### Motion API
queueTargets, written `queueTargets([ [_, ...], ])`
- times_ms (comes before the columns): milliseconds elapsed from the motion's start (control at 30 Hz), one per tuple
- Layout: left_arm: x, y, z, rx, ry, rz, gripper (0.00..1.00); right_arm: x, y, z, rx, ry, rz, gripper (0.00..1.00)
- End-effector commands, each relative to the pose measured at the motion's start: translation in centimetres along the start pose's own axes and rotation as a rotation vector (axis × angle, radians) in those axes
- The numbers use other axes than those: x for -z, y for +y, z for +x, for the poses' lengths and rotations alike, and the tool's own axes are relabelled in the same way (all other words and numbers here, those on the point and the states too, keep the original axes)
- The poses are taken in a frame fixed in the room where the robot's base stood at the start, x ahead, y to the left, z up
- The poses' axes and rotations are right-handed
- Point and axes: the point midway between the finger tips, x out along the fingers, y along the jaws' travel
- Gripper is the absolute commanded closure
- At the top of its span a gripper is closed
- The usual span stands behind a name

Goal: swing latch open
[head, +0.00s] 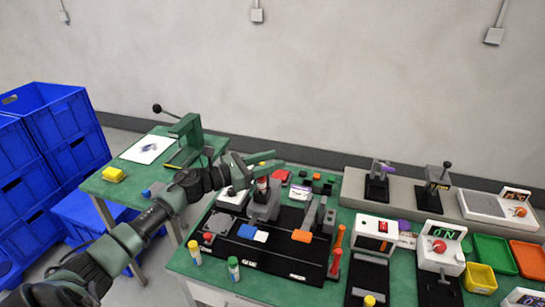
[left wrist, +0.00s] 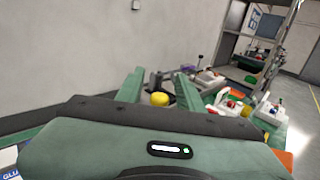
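A black base plate (head: 290,262) lies on the green bench and carries a grey block-like fixture (head: 264,206) and a grey upright bracket (head: 315,214). I cannot tell for sure which part is the latch. My left gripper (head: 263,167) is above and just behind the grey fixture, and a dark and red upright piece (head: 262,185) shows just below it. In the left wrist view the two green fingers of my left gripper (left wrist: 160,88) stand wide apart. A yellow round thing (left wrist: 160,99) shows between them, farther off. My right gripper is not in view.
Glue-like bottles (head: 234,268) stand at the front left. Test boxes (head: 441,246) and yellow, green and orange trays (head: 481,277) fill the right. Blue crates (head: 55,135) are stacked at the far left.

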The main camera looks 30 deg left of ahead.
Motion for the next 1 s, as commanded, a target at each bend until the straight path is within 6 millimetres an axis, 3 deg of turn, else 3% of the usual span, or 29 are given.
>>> queueTargets([
  [333,0.1,0.0,0.5,0.0,0.0,0.0,0.63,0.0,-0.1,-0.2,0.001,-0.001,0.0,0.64],
  [467,0.1,0.0,0.5,0.0,0.0,0.0,0.96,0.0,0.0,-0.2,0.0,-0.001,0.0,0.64],
  [500,0.0,0.0,0.5,0.0,0.0,0.0,1.0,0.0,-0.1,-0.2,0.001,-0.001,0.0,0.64],
  [767,0.0,0.0,0.5,-0.011,0.0,-0.001,1.0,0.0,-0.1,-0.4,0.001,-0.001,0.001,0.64],
  [1000,-0.3,-0.1,0.8,-0.1,0.0,-0.002,1.0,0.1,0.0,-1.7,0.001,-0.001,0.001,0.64],
])
